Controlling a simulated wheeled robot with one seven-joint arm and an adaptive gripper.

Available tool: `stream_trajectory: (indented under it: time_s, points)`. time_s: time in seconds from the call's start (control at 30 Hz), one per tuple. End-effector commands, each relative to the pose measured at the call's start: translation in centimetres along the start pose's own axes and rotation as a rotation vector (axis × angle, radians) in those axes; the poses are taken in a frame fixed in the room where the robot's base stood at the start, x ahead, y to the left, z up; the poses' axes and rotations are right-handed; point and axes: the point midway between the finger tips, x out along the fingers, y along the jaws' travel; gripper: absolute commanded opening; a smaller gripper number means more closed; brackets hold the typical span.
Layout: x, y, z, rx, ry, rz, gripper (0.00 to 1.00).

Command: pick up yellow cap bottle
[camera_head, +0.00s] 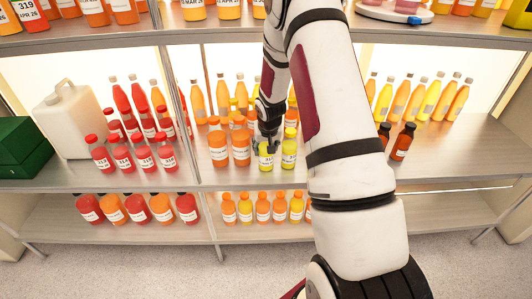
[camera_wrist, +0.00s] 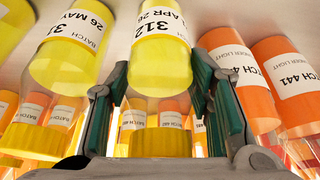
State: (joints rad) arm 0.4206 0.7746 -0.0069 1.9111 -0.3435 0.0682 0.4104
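In the head view, a yellow bottle (camera_head: 266,162) with a white label stands at the front of the middle shelf, its cap hidden by my gripper. A second yellow bottle (camera_head: 289,158) stands just to its right. My gripper (camera_head: 267,143) is low over the first one. In the wrist view, my gripper (camera_wrist: 160,72) has its two fingers apart, one on each side of a yellow bottle (camera_wrist: 160,65) labelled 312. A gap shows beside the left finger; contact on the right cannot be told. Another yellow bottle (camera_wrist: 72,55) is left of the fingers.
Orange bottles (camera_head: 240,153) stand close to the left of my gripper in the head view. They show at the right in the wrist view (camera_wrist: 285,75). The upper shelf (camera_head: 230,27) is above.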

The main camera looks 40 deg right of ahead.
Motion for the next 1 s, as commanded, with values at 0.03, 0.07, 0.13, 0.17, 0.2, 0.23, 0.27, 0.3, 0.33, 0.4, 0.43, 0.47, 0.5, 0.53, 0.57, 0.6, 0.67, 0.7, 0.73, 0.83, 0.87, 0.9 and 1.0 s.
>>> stream_trajectory:
  time_s: [0.03,0.07,0.13,0.17,0.2,0.23,0.27,0.3,0.33,0.4,0.43,0.47,0.5,0.53,0.57,0.6,0.67,0.7,0.73,0.83,0.87,0.9,1.0]
  points:
    - [0.0,0.0,0.0,0.0,0.0,0.0,0.17]
    - [0.0,0.0,0.0,0.0,0.0,0.0,0.1]
    - [0.0,0.0,-0.1,0.0,0.001,0.0,0.1]
    - [0.0,0.0,-0.1,0.0,0.001,0.0,0.1]
    - [0.0,0.0,-0.1,0.0,0.001,0.0,0.1]
    - [0.0,0.0,-0.1,0.0,0.001,0.0,0.1]
    - [0.0,0.0,-0.1,0.0,0.001,0.0,0.1]
    - [-0.1,0.0,-0.1,0.0,0.001,-0.001,0.1]
    - [-0.1,0.0,-0.1,0.0,0.002,0.0,0.1]
    - [-0.4,0.0,-0.2,0.0,0.002,-0.001,0.1]
    - [-0.5,0.0,-0.3,0.0,0.002,-0.001,0.1]
    - [-0.7,0.0,-0.4,0.0,0.003,-0.001,0.1]
    - [-1.0,0.0,-0.5,0.0,0.003,-0.001,0.1]
    - [-1.3,0.0,-0.6,0.001,0.004,-0.001,0.1]
    - [-1.6,0.0,-0.8,0.001,0.004,-0.001,0.1]
    - [-2.1,0.0,-1.0,0.002,0.004,0.0,0.1]
    - [-3.0,0.0,-1.4,0.002,0.005,-0.001,0.1]
    - [-3.6,0.0,-1.6,0.001,0.005,-0.001,0.1]
    - [-3.8,0.2,-0.9,0.0,0.0,0.0,0.1]
    - [-4.7,0.8,1.1,0.001,-0.001,0.001,0.1]
    - [-5.0,1.0,1.7,0.001,-0.001,0.0,0.1]
    - [-5.5,1.2,2.5,0.001,-0.001,0.0,0.1]
    - [-6.6,1.9,4.7,0.0,-0.002,0.001,0.1]
